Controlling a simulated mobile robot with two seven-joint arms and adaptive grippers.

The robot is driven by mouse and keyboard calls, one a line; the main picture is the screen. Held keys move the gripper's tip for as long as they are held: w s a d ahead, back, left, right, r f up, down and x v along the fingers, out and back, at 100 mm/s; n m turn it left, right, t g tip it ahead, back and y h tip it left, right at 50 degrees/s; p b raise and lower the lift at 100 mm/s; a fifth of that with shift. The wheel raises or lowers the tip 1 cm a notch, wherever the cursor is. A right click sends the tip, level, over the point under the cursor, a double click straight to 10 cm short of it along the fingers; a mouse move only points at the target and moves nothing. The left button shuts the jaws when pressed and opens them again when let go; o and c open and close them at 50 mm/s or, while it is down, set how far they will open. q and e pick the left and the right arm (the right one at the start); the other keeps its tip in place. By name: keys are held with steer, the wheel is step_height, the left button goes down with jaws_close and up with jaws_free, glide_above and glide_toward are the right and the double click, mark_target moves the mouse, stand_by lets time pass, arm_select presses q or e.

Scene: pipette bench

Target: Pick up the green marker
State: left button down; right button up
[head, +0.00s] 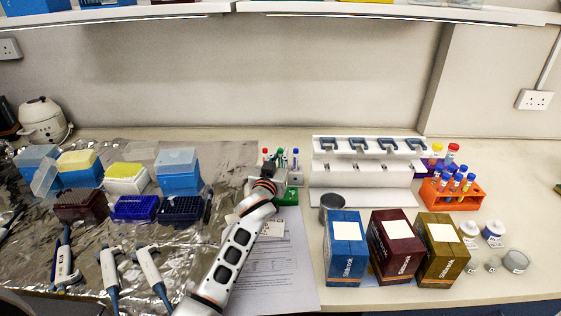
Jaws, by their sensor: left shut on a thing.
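The green marker (280,156) shows its cap between a red-capped marker (265,154) and a blue-capped marker (295,155), at a small pen holder with a green base (291,193) at the back middle of the bench. My left gripper (269,172) reaches up from the front and is shut on the green marker, in front of the holder. The gripper hides the marker's lower part, and I cannot tell whether it is clear of the holder. My right gripper is not in view.
Foil on the left carries tip boxes (180,182) and pipettes (151,268). A metal cup (333,205) and blue, maroon and gold boxes (347,270) stand right of the printed sheet (272,275). An orange tube rack (452,199) and white pipette stand (361,176) are behind.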

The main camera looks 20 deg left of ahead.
arm_select(q)
steer(key=shift+r, duration=0.1)
step_height(320, 180, up, 20)
steer(key=p, duration=0.1)
stand_by(0.4)
